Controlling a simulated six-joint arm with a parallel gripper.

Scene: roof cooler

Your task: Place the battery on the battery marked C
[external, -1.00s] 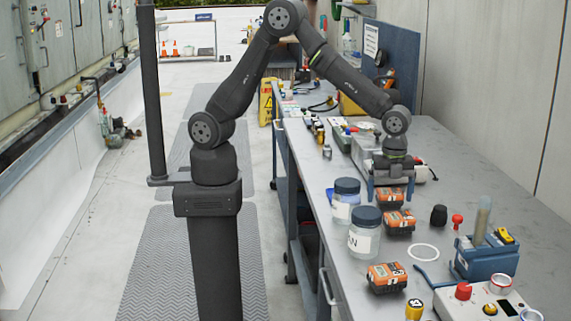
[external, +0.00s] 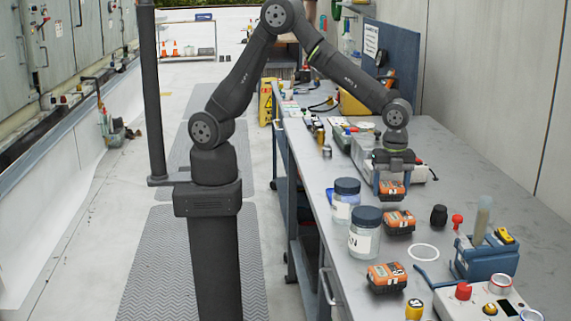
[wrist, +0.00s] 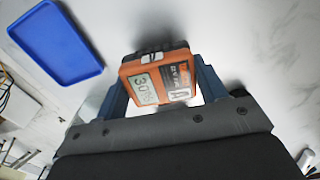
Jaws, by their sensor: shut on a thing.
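My gripper (external: 391,181) is shut on an orange and black battery (external: 391,190). The wrist view also shows my gripper (wrist: 163,88) with its blue fingers on either side of this battery (wrist: 160,84), which has a label with a letter A and a display reading about 30%. A second orange battery (external: 399,222) lies on the bench just in front of the held one. A third orange battery (external: 387,277) lies nearer the camera. The letters on these two are too small to read surely, so I cannot tell which is marked C.
Two blue-lidded jars (external: 345,199) (external: 365,233) stand left of the batteries. A blue tray (wrist: 58,42) shows in the wrist view. A white ring (external: 424,252), a dark knob (external: 439,215) and a blue holder (external: 486,262) are to the right.

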